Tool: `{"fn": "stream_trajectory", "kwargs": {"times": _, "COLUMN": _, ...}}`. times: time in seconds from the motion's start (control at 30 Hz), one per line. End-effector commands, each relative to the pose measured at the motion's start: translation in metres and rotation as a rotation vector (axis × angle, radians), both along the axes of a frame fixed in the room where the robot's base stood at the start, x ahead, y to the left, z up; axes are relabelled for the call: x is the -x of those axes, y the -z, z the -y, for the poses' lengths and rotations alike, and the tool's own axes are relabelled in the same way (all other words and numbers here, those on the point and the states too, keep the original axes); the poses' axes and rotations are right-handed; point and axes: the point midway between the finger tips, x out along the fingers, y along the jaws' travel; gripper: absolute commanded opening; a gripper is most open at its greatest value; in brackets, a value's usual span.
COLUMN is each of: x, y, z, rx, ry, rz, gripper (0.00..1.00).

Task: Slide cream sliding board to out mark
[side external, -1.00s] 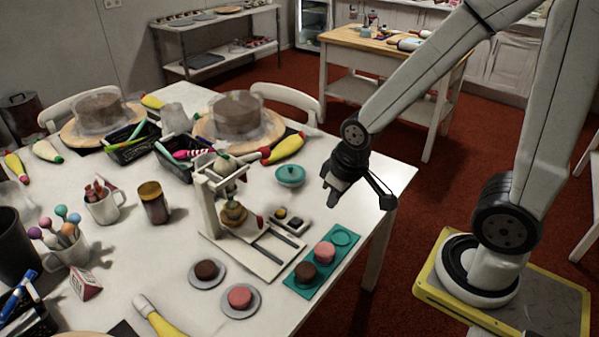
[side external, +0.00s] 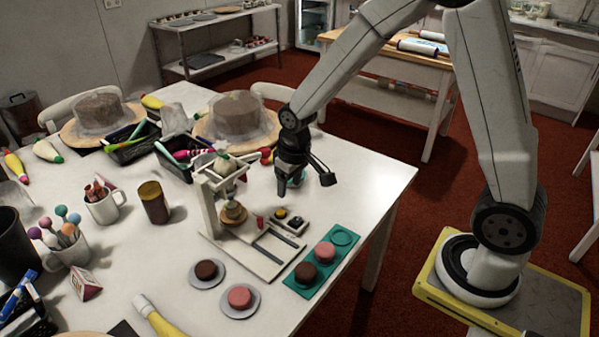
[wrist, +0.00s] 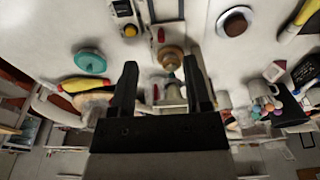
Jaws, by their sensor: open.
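The cream sliding board (side external: 262,256) lies on the white table at the foot of a cream upright frame (side external: 209,203), with dark slots along it. A small brown stacked piece (side external: 233,212) stands at its inner end, with a red tab (side external: 260,222) close by. In the wrist view the board (wrist: 166,12) is at the top edge, cut off. I cannot make out an out mark for certain. My gripper (side external: 304,187) is open and empty above the table, behind and right of the frame. In the wrist view my gripper (wrist: 160,84) has its fingers apart.
A small box with a yellow button (side external: 289,221) sits right of the frame. A teal tray (side external: 308,285) with round cakes is at the front right; plates with cakes lie in front. A teal lidded dish (wrist: 90,62) is near my gripper. The table's right part is clear.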

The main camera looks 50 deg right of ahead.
Motion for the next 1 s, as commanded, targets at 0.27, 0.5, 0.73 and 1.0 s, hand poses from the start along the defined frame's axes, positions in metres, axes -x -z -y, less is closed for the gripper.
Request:
{"fn": "stream_trajectory", "kwargs": {"times": 0.27, "x": -0.057, "y": 0.034, "z": 0.004, "rx": 0.0, "ry": 0.001, "rz": -0.058, "gripper": 0.62}}
{"fn": "stream_trajectory", "kwargs": {"times": 0.5, "x": -0.096, "y": 0.068, "z": 0.007, "rx": -0.001, "ry": 0.001, "rz": -0.104, "gripper": 0.62}}
{"fn": "stream_trajectory", "kwargs": {"times": 0.73, "x": -0.115, "y": 0.089, "z": 0.009, "rx": -0.001, "ry": 0.001, "rz": -0.128, "gripper": 0.62}}
{"fn": "stream_trajectory", "kwargs": {"times": 1.0, "x": -0.119, "y": 0.094, "z": 0.009, "rx": -0.001, "ry": 0.001, "rz": -0.135, "gripper": 0.62}}
